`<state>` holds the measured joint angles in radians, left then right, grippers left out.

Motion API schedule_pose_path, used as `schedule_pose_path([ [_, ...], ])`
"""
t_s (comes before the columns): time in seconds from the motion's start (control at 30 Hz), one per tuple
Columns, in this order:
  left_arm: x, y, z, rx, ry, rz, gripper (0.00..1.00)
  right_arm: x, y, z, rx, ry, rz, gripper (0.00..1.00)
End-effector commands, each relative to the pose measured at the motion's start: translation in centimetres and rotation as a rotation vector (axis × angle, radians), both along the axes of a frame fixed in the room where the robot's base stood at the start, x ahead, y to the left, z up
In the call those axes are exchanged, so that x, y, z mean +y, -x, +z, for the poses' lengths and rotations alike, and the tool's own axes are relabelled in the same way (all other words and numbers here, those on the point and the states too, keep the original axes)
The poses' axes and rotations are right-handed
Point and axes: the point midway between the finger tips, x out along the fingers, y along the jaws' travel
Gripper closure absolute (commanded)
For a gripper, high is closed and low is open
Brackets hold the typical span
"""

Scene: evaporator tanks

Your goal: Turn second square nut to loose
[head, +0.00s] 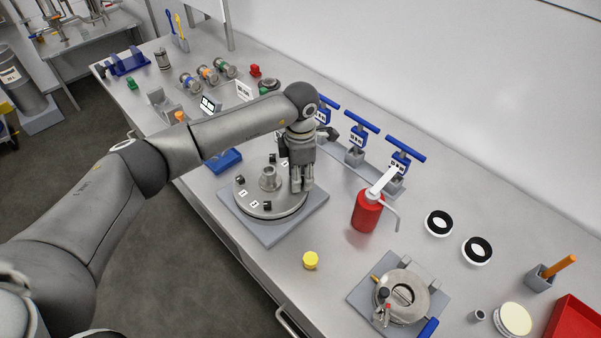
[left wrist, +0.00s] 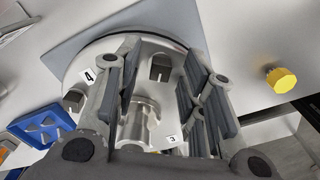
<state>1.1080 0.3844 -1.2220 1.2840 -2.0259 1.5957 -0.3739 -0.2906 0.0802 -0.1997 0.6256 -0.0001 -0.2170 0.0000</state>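A round steel lid (head: 243,208) with a short central pipe (head: 268,178) lies on a grey square plate (head: 255,232). Dark square nuts sit round its rim, one at the front (head: 267,205), one at the left (head: 240,181); small number labels are beside them. My left gripper (head: 301,188) points down at the lid's right side. In the left wrist view its fingers (left wrist: 165,85) are apart, with a dark nut (left wrist: 160,68) seen in the gap. Labels 4 (left wrist: 88,76) and 3 (left wrist: 172,138) are readable. I cannot tell which nut is the second, nor whether the fingers touch one.
A red bottle (head: 367,212) stands close right of the plate. Blue-handled valves (head: 361,122) are behind. A yellow cap (head: 310,260) and a steel pot (head: 408,297) are nearer the front. A blue tray (head: 224,160) lies left of the lid. Bench around the yellow cap is clear.

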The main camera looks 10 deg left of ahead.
Motion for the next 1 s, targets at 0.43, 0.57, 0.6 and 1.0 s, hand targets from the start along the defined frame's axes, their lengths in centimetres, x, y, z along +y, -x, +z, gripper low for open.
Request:
schedule_pose_path([
  [0.43, 0.0, 0.0, 0.0, 0.001, 0.0, 0.0, 1.0, -0.1, 1.6, -0.1, 0.025, 0.002, 0.0, 0.62],
  [0.57, 0.0, 0.0, 0.0, 0.0, 0.0, 0.006, 1.0, -0.1, 1.6, -0.2, 0.024, 0.002, 0.0, 0.62],
  [0.6, 0.0, 0.0, 0.0, 0.0, 0.0, 0.011, 1.0, -0.1, 1.5, -0.3, 0.024, 0.002, 0.0, 0.62],
  [1.0, 0.0, 0.0, -0.2, -0.001, 0.0, 0.214, 1.0, -0.1, 1.2, -2.3, 0.018, 0.002, 0.0, 0.62],
])
